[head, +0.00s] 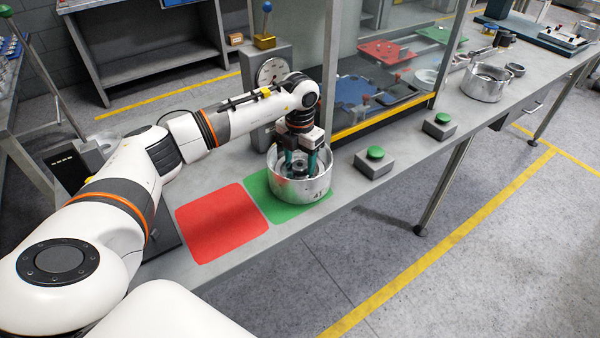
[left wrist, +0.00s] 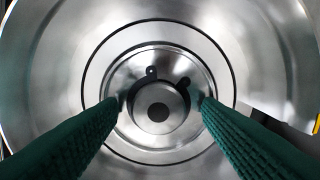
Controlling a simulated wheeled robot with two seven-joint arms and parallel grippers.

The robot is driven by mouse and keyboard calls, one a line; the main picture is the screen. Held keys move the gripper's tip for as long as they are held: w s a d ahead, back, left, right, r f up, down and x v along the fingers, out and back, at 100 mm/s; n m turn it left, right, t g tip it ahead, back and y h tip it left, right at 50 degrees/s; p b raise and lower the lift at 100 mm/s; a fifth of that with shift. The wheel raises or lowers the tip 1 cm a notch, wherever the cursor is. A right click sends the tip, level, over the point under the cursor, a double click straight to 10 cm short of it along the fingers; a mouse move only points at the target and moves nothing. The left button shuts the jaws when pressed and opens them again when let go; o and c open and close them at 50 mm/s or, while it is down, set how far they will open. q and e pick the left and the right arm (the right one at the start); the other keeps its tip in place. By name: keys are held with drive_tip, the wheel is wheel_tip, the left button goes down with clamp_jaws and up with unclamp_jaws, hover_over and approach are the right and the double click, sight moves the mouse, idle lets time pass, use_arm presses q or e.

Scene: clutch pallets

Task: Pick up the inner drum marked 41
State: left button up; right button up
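The metal drum (head: 318,188) stands upright on the green mat (head: 258,190) on the bench. A dark mark, which looks like 41, shows on its front wall. My left gripper (head: 300,168) points straight down into the drum, with its green fingers inside the rim. In the left wrist view the fingers (left wrist: 160,105) are apart, one on each side of the round central hub (left wrist: 158,108). A gap seems to show between each fingertip and the raised middle of the hub. My right gripper is not in view.
A red mat (head: 220,222) lies bare left of the green one. Two green push buttons (head: 375,153) (head: 442,118) stand on the bench to the right. A glass-walled enclosure with a yellow edge (head: 385,118) is behind. Another metal drum (head: 485,88) stands farther right.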

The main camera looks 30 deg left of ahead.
use_arm(q)
clamp_jaws()
drive_tip(key=shift+w+r, duration=0.15)
drive_tip(key=shift+r, duration=0.15)
drive_tip(key=shift+w+a+f, duration=0.1)
